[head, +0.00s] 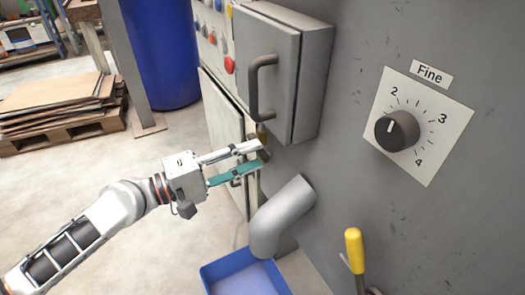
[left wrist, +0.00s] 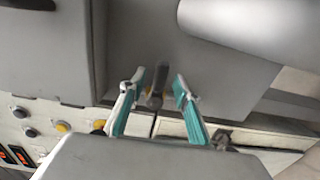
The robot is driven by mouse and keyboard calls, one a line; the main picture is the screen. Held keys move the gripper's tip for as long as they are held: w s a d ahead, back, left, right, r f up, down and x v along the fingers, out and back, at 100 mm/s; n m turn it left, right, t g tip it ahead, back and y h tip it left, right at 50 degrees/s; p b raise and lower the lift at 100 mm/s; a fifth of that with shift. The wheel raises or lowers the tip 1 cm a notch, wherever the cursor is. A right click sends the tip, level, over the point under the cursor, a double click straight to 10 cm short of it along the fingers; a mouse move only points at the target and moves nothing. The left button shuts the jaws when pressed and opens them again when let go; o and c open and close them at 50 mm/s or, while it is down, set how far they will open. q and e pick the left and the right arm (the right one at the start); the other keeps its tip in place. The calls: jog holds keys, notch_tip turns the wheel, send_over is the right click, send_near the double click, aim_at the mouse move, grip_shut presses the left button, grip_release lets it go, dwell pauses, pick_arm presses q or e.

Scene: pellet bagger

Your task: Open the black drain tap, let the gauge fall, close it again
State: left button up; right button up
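A small dark tap handle with a brass-coloured part, which looks like the black drain tap (left wrist: 155,88), shows between the fingertips of my left gripper in the left wrist view. In the head view the dark tap (head: 264,155) sits low by the grey machine wall, under the cabinet, partly hidden by the fingers. My left gripper (head: 255,160) is open, its two fingers on either side of the tap, with gaps showing in the left wrist view (left wrist: 158,84). Contact cannot be told. No gauge is in view. My right gripper is not in view.
A grey cabinet with a dark handle (head: 260,88) juts out above the tap. A grey spout (head: 283,215) bends down beside it over a blue bin (head: 212,275). A Fine dial (head: 397,130) and a yellow-handled lever (head: 354,250) are at right.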

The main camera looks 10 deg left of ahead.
aim_at(258, 154)
pick_arm(q)
jog(key=shift+x, duration=1.65)
grip_shut()
